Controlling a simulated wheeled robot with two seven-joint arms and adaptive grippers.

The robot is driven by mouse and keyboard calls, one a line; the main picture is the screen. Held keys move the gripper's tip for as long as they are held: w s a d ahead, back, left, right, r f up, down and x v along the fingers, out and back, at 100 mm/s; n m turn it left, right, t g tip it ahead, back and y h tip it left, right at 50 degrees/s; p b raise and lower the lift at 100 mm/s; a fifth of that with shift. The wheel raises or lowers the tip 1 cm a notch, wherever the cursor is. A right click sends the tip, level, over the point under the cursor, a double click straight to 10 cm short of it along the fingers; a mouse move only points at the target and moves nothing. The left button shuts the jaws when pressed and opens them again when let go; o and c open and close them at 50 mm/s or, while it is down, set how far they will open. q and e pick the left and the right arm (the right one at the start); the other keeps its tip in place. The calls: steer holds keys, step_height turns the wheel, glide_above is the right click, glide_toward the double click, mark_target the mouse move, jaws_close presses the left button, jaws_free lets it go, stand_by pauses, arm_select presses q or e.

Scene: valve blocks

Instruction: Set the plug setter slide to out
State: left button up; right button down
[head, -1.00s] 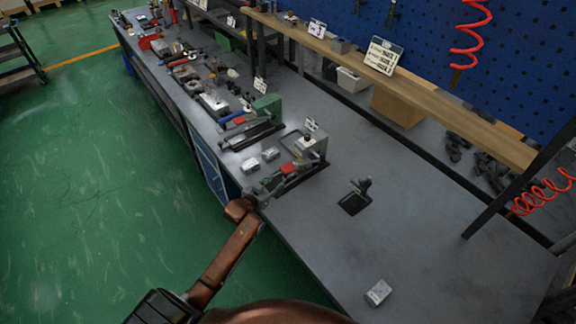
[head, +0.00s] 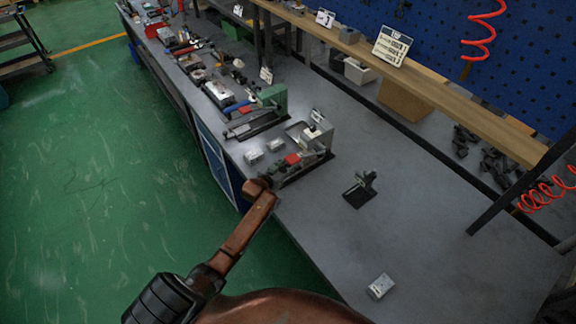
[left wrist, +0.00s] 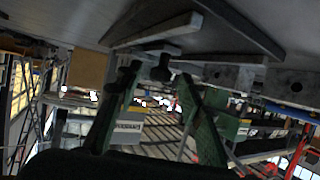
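A grey-white bench device (head: 314,138) with a red block (head: 292,159) on a dark rail stands near the bench's front edge; I take it for the plug setter, but its sign is too small to read. The slide's position cannot be made out. My left arm reaches to the front end of this rail in the head view, its fingers hidden or too small to tell. In the left wrist view my left gripper (left wrist: 158,78) shows two green fingers apart, with a small dark knob (left wrist: 162,68) beyond the gap. Contact cannot be told. My right gripper is out of view.
A green device (head: 270,100) with a dark rail stands behind on the bench (head: 400,235). Two small grey blocks (head: 254,156) lie left of the near device. A black stand (head: 360,190) and a grey block (head: 380,286) are to the right. A wooden shelf (head: 450,98) runs behind.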

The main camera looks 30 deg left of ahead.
arm_select(q)
jaws_close()
stand_by(0.5)
